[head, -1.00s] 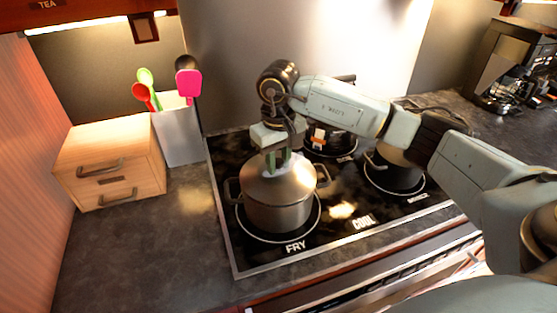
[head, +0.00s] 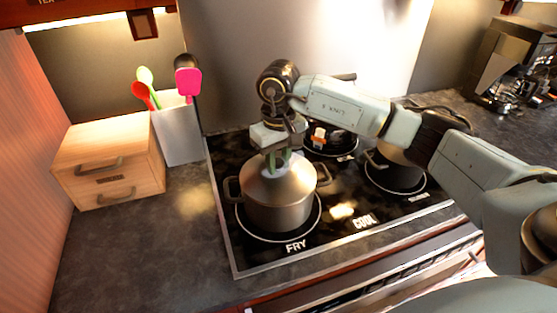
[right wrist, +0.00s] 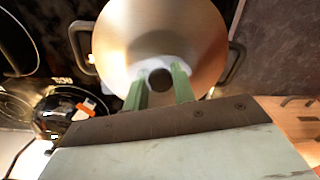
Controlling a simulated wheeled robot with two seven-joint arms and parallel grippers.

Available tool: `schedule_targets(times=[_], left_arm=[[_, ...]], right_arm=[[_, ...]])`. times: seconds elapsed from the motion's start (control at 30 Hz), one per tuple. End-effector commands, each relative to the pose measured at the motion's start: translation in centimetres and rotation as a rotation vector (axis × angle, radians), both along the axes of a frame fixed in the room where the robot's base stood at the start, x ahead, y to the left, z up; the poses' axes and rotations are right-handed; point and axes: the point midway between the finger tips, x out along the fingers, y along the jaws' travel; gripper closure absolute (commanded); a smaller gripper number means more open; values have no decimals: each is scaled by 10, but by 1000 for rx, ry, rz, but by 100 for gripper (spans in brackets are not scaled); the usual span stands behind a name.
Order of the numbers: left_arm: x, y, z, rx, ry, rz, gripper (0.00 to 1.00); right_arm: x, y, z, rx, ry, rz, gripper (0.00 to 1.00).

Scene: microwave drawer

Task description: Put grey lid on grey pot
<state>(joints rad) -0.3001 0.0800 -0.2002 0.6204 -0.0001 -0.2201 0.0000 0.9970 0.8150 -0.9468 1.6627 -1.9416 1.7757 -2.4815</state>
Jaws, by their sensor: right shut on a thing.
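The grey pot (head: 277,214) stands on the front left burner marked FRY, with a dark handle on each side. The grey lid (head: 275,184) is a metal cone resting on the pot's top and looks level and centred. In the right wrist view the lid (right wrist: 192,32) fills the top middle, with the pot's handles showing on both sides. My right gripper (head: 278,165) comes down from above and is shut on the lid's knob; its green fingers (right wrist: 160,92) are on either side of the dark knob. My left gripper is not in view.
A second pot (head: 394,175) stands on the right burner. A dark pan (head: 330,143) with an orange and white item sits on the back burner. A wooden drawer box (head: 110,160) and a utensil holder (head: 178,132) stand left of the stove (head: 240,262). The left counter front is clear.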

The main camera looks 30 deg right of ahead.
Motion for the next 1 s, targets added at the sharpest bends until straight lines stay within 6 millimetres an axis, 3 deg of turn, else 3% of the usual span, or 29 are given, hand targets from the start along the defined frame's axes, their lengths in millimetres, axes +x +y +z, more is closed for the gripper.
schedule_targets(times=[0.93,0.97,1.0], left_arm=[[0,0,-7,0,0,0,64],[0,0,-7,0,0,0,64],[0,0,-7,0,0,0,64]], right_arm=[[0,0,-2,0,-1,0,100],[0,0,-2,0,-1,0,73],[0,0,-2,0,-1,0,68]])
